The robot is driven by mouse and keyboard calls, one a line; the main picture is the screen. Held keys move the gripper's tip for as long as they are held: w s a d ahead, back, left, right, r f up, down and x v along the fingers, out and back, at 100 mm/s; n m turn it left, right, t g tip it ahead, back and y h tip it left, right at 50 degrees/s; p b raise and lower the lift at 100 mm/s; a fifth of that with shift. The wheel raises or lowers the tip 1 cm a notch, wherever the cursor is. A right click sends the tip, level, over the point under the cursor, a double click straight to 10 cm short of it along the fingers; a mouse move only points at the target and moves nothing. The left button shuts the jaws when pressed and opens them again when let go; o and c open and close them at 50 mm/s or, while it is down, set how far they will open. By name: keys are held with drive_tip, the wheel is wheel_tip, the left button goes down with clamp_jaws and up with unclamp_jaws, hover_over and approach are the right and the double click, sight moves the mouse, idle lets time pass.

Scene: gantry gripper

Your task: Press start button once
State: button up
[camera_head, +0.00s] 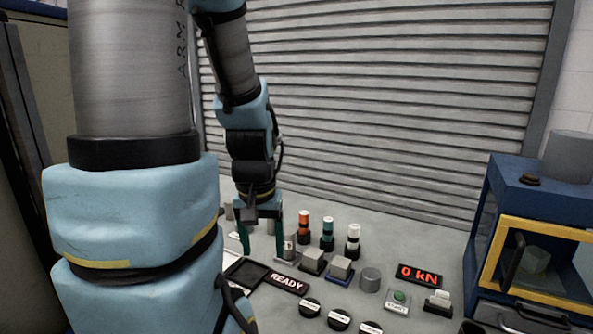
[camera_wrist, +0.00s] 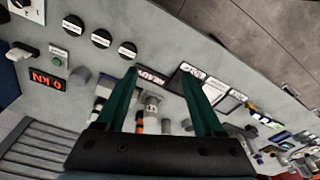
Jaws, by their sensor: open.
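The start button is a small green button (camera_head: 399,296) on a light plate labelled START, at the lower right of the bench in the head view. It also shows as a green button (camera_wrist: 57,62) at the left of the wrist view. My gripper (camera_head: 261,250) points down over the bench, left of the button and well apart from it. In the wrist view its two green fingers are spread, with my gripper (camera_wrist: 158,70) holding nothing that I can make out. One finger partly overlaps the objects behind it.
A red "0 kN" display (camera_head: 419,276) stands behind the button. A metal cylinder (camera_head: 370,279) is to its left, and black round knobs (camera_head: 339,318) are at the front. A READY display (camera_head: 286,284), grey blocks (camera_head: 340,267) and capped bottles (camera_head: 327,234) lie between. A blue cabinet (camera_head: 512,205) stands right.

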clamp_jaws()
idle(0.3)
idle(1.0)
